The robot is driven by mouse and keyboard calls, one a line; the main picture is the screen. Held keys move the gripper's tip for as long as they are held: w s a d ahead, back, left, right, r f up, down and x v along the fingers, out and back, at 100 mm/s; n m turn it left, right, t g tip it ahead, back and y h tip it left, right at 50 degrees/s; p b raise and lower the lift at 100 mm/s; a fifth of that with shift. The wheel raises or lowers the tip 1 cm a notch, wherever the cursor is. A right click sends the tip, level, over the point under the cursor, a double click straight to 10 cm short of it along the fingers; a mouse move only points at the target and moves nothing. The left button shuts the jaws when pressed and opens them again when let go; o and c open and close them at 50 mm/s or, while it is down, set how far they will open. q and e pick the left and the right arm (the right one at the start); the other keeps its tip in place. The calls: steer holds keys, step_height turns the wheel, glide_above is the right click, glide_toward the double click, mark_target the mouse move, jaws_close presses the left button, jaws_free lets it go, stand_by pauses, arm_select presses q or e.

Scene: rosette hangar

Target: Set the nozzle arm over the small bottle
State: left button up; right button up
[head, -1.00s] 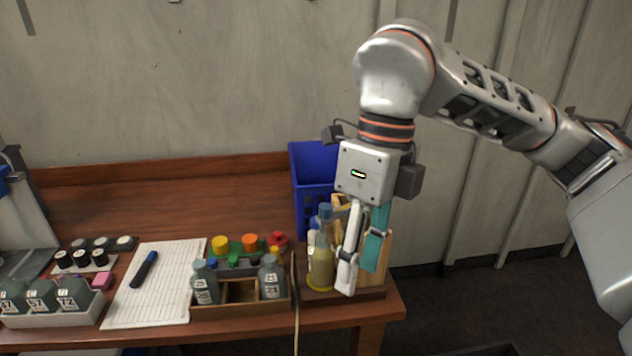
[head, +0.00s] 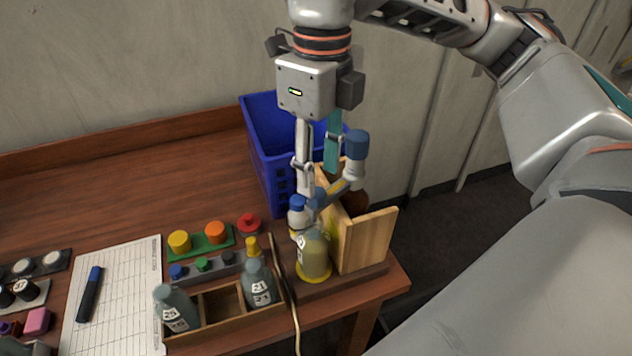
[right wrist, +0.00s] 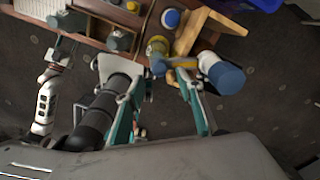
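The nozzle arm (head: 338,188) is a yellowish bar with a blue nozzle end and a blue-capped pale cylinder at its other end. It also shows in the right wrist view (right wrist: 185,63). Its blue end appears above a small bottle of yellowish liquid (head: 313,260) on a yellow base. I cannot tell whether it is exactly centred. A blue-capped bottle (head: 297,218) stands behind. My right gripper (head: 318,180) points down close to the arm, fingers apart. In the wrist view its teal fingers (right wrist: 165,85) are spread near the bar, with no clear grip.
A wooden bracket (head: 368,240) stands just right of the bottle, near the table's right edge. A blue basket (head: 262,145) is behind. A wooden tray (head: 200,328) with bottles, coloured caps and a cable (head: 287,290) lie left. The table's back left is clear.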

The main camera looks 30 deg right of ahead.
mark_target(318, 192)
step_height(318, 192, down, 4)
steer(key=shift+r, duration=0.25)
steer(key=shift+f, duration=0.4)
arm_select(q)
steer(key=shift+w+r, duration=0.45)
steer(key=shift+r, duration=0.05)
arm_select(e)
steer(key=shift+w, duration=0.1)
jaws_close()
arm_select(q)
steer(key=shift+f, duration=0.15)
steer(key=shift+f, duration=0.1)
arm_select(e)
steer(key=shift+a, duration=0.1)
